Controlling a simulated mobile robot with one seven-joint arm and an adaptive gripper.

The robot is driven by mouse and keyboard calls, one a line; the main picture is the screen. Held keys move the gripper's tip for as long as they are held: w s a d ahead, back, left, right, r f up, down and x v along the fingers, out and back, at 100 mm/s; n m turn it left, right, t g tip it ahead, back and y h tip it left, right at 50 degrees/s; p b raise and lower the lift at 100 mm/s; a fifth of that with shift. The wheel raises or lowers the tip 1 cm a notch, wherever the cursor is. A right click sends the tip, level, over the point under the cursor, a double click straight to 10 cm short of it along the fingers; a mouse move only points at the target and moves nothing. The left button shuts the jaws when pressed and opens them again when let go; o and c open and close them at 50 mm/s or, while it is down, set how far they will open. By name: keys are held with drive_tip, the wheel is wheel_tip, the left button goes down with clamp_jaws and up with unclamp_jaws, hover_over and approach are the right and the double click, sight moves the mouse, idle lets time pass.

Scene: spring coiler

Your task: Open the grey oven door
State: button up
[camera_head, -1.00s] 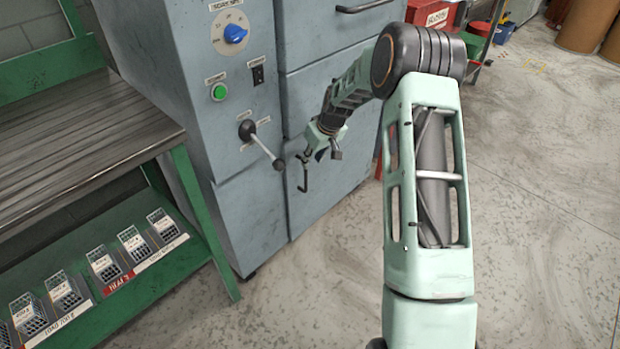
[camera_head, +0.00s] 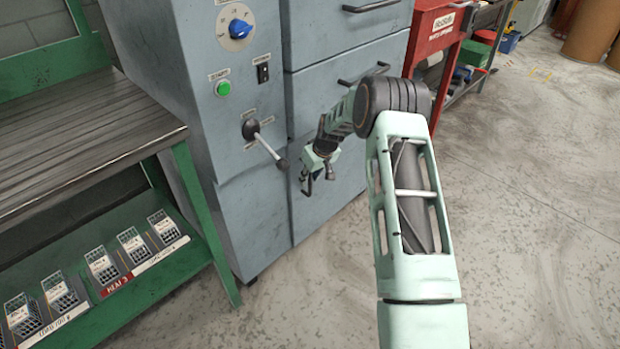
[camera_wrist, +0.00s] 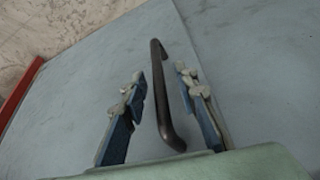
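The grey oven is a tall worn steel cabinet (camera_head: 230,150) at centre left in the head view. A grey door panel (camera_wrist: 85,85) fills much of the wrist view, with a seam to the right of its dark bar handle (camera_wrist: 158,95). My gripper (camera_wrist: 160,82) is open, with one blue finger on each side of the handle. No finger clearly touches the bar. In the head view my gripper (camera_head: 315,178) is at the lower front of the oven and hides most of this handle. The panel appears shut.
The oven's side has a lever (camera_head: 265,143), a green button (camera_head: 223,88) and a blue dial (camera_head: 238,28). A green workbench (camera_head: 190,190) stands left. A red cabinet (camera_head: 440,35) stands beyond the oven. The floor (camera_head: 540,210) at right is clear.

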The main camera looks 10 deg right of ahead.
drive_tip(key=shift+c, duration=0.3)
clamp_jaws()
